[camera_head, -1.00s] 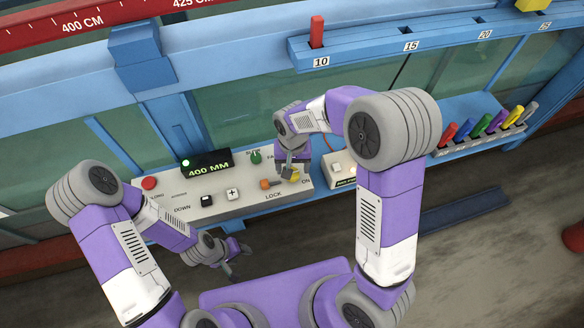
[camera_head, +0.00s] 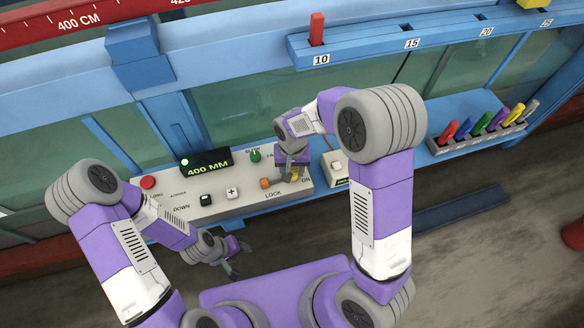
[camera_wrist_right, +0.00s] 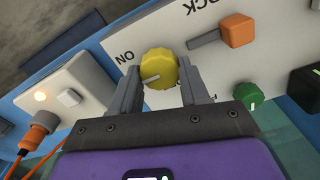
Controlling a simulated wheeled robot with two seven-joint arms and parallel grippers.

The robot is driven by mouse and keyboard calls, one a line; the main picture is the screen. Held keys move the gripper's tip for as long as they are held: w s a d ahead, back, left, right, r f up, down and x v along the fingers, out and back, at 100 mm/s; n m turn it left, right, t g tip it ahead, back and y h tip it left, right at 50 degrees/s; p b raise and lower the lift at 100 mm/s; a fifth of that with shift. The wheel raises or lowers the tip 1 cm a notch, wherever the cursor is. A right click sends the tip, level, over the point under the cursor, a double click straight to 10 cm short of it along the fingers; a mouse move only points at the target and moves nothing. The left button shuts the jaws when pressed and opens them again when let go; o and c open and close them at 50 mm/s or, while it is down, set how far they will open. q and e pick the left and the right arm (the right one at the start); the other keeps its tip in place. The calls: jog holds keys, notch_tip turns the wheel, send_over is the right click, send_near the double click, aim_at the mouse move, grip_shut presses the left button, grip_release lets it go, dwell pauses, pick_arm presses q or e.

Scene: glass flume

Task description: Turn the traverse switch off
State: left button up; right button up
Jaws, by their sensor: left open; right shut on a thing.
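The yellow knob (camera_wrist_right: 158,66), beside the printed word ON, is on the light grey control panel (camera_head: 235,204). It sits between the fingers of my right gripper (camera_wrist_right: 165,88), which is shut on it. Its white pointer line runs toward the lower left in the wrist view. In the head view my right gripper (camera_head: 291,174) comes down on the panel's right end and partly hides the knob (camera_head: 294,173). My left gripper (camera_head: 236,262) is open and empty, in front of the panel and below its edge.
An orange lever (camera_wrist_right: 237,32) marked LOCK and a green knob (camera_wrist_right: 249,95) are close to the right gripper. A white switch box (camera_wrist_right: 68,97) with an orange plug (camera_wrist_right: 43,121) stands beside the panel. A red button (camera_head: 148,183) and the 400 MM display (camera_head: 207,163) are further left.

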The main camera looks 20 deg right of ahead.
jog(key=shift+n, duration=0.3)
jog(key=n, duration=0.3)
jog(key=shift+n+b, duration=0.3)
jog(key=n, duration=0.4)
jog(key=shift+n, duration=0.3)
jog(key=n, duration=0.4)
jog(key=shift+a+n, duration=0.1)
jog(key=shift+n, duration=0.2)
jog(key=shift+n+p, duration=0.45)
jog(key=shift+n, duration=1.75)
jog(key=o, duration=1.1)
jog(key=shift+s, duration=0.1)
jog(key=shift+c, duration=0.2)
